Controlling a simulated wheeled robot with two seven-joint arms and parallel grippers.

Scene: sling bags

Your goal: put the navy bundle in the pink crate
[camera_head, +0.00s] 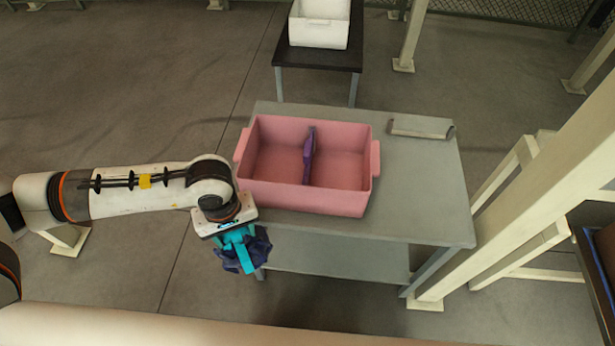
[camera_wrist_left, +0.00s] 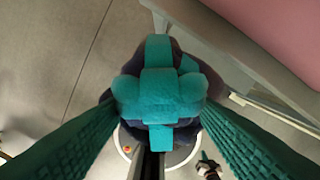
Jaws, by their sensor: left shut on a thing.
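The navy bundle (camera_head: 259,247) is dark blue with teal straps across it. My left gripper (camera_head: 236,243) is shut on it and holds it in the air, off the table's front left corner. In the left wrist view the bundle (camera_wrist_left: 187,62) sits between my green fingers, its teal straps facing the camera. The pink crate (camera_head: 300,198) stands on the grey table, behind and to the right of the gripper. A purple item (camera_head: 308,155) stands across the middle of the crate's inside. My right gripper is not in view.
The grey table (camera_head: 425,190) has bare room right of the crate, with a small tray-like holder (camera_head: 421,128) at its back right. A white bin (camera_head: 319,30) stands on a dark table behind. A pale post (camera_head: 530,160) rises at the right.

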